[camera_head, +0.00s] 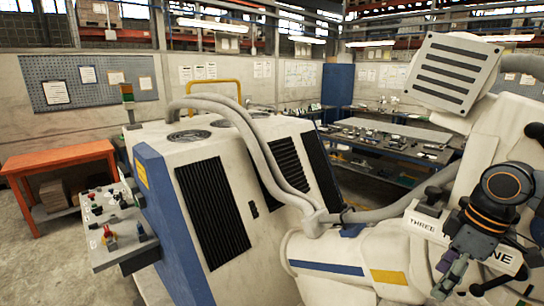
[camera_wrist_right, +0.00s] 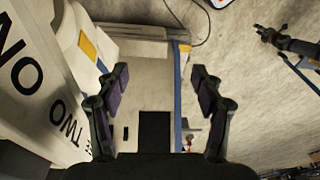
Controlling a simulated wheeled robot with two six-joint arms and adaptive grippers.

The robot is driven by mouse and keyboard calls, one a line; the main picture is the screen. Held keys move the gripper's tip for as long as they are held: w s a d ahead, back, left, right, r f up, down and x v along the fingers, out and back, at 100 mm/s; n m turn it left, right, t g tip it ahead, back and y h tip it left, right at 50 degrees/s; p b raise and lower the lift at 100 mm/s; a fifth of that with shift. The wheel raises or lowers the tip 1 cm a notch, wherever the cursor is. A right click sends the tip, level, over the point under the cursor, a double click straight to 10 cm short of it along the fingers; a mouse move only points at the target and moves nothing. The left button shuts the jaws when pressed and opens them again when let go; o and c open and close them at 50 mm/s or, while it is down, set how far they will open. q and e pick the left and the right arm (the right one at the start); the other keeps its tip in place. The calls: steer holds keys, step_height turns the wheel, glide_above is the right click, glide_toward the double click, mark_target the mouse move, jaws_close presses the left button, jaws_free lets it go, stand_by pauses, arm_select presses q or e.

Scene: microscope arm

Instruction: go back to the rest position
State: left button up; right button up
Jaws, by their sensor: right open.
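My right gripper (camera_head: 462,278) is at the lower right of the head view, in front of a big white machine arm (camera_head: 345,262) with blue and yellow marks and partly hidden lettering. In the right wrist view, the right gripper's two fingers (camera_wrist_right: 160,88) stand wide apart with nothing between them. Behind them is part of a white machine body with a dark panel (camera_wrist_right: 155,132).
A large white cabinet (camera_head: 150,130) with black vents and thick grey hoses (camera_head: 262,150) fills the middle. A control panel (camera_head: 112,222) juts out at left. An orange table (camera_head: 60,158) stands further left. In the wrist view, bare floor (camera_wrist_right: 245,95) lies at right.

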steer(key=s+a+f, duration=0.1)
steer(key=a+f, duration=0.3)
steer(key=f, duration=0.7)
steer(key=s+a+f, duration=0.1)
steer(key=a+f, duration=0.2)
steer(key=f, duration=0.8)
steer(key=s+a+f+m+t+h, duration=0.2)
steer(key=s+a+f+m+t, duration=0.1)
steer(key=s+a+f+m, duration=0.35)
step_height(320, 180, down, 30)
steer(key=s+d+m+g+b, duration=0.2)
steer(key=s+d+b, duration=0.1)
steer(key=b, duration=0.3)
arm_select(q)
step_height(320, 180, down, 10)
steer(key=b, duration=0.4)
steer(key=shift+w, duration=0.15)
arm_select(e)
steer(key=s+d+f, duration=0.1)
steer(key=s+f, duration=1.8)
steer(key=f, duration=0.3)
steer(key=shift+f+g+h, duration=0.25)
steer(key=shift+g+h, duration=0.05)
steer(key=shift+g, duration=0.1)
